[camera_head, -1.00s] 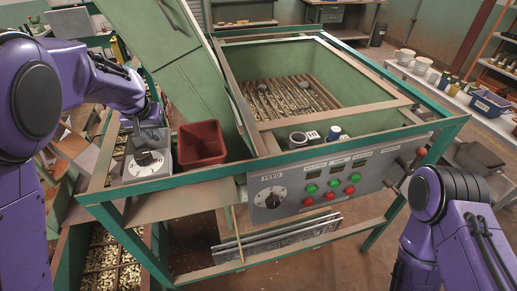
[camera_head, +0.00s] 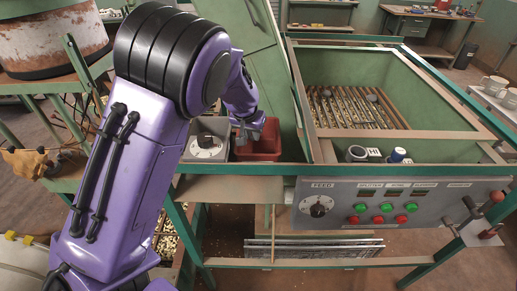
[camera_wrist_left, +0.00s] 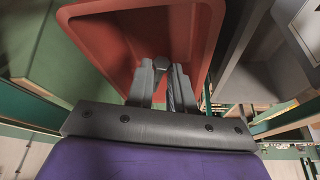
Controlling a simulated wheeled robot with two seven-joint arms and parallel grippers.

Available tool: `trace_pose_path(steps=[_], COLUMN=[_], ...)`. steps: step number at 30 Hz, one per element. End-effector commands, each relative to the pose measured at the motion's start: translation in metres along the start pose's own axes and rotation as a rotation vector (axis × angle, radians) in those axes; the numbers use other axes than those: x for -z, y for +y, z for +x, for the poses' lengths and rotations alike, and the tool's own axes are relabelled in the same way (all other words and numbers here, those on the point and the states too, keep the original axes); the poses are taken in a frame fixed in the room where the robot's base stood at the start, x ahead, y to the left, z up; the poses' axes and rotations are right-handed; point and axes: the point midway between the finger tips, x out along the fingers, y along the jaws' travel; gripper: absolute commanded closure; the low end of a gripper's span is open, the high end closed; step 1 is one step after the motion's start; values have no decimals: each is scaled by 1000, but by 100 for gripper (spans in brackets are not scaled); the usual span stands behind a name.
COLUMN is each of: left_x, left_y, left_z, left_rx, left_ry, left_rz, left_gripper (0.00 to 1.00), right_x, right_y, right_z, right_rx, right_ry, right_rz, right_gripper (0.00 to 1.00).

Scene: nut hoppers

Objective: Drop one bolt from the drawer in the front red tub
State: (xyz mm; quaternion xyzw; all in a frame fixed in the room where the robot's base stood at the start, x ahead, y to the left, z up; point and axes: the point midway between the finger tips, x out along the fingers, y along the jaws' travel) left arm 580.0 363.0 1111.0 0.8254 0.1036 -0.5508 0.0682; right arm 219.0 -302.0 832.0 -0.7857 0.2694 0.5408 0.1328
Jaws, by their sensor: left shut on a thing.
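In the left wrist view, the inside of the red tub (camera_wrist_left: 105,40) lies below the fingers. The left gripper (camera_wrist_left: 163,75) is shut on a small dark bolt (camera_wrist_left: 162,63), whose end shows between the fingertips. The tub's floor is partly hidden by the gripper. My right gripper is out of view. I cannot make out the drawer.
The green hopper (camera_head: 420,122) with a slatted bed stands right of the tub. Its control panel (camera_head: 400,205) has buttons and a dial. A slanted green panel (camera_head: 262,75) rises behind the tub. A lever with a red knob (camera_head: 497,196) sticks out at the right.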

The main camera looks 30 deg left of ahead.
Motion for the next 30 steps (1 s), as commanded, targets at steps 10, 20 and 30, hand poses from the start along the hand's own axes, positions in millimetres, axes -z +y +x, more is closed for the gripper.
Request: trace_pose_path(steps=[10, 20, 30], left_x=[0, 0, 0], left_y=[0, 0, 0], left_z=[0, -21, -94], left_rx=[0, 1, 0], left_ry=[0, 5, 3], left_rz=[-1, 1, 1], left_gripper=[49, 49, 49], right_x=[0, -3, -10], right_y=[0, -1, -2], right_z=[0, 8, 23], right_rx=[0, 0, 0], right_ry=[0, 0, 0], right_rz=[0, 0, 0], right_gripper=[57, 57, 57])
